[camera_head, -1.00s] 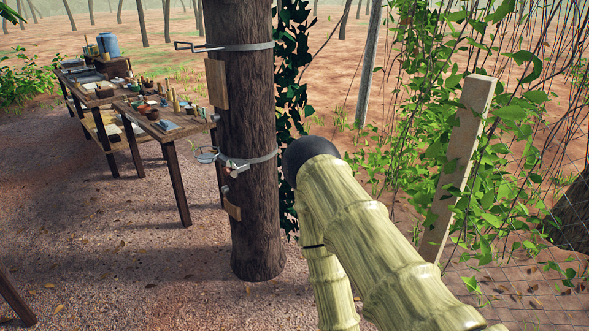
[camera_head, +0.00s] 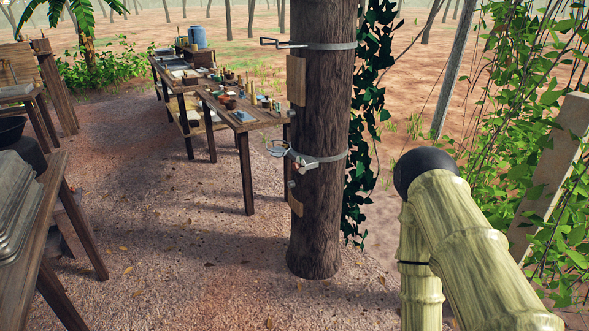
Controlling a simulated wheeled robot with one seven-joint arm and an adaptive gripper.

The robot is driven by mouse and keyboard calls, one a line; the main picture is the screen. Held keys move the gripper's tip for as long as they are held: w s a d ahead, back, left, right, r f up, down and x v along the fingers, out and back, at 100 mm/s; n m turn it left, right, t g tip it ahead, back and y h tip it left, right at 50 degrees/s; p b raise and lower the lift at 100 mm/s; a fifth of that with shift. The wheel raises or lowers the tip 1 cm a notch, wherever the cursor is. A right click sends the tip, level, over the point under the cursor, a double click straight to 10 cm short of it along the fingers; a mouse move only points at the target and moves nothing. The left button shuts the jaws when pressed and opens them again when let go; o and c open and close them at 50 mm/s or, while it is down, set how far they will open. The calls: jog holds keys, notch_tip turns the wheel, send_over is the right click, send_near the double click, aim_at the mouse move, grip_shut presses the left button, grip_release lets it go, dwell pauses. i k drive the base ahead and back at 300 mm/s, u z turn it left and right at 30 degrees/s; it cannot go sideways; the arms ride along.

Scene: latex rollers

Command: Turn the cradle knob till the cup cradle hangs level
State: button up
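A tree trunk (camera_head: 318,225) stands upright right of centre. A small metal fitting (camera_head: 303,167), perhaps the knob, sits on the trunk just below the band. The parts are too small to tell whether the cradle is level. My bamboo-like arm (camera_head: 480,255) rises at the right, apart from the trunk. My gripper is not in view.
A higher band with a hook (camera_head: 285,42) circles the trunk. Work tables (camera_head: 245,171) with many small items stand behind it to the left. Another table (camera_head: 52,215) is at the near left. Vines and a post (camera_head: 550,175) crowd the right. The gravel (camera_head: 190,265) in front is clear.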

aim_at(296, 167)
jog(key=u, duration=0.6)
jog(key=i, duration=1.15)
jog(key=z, duration=0.25)
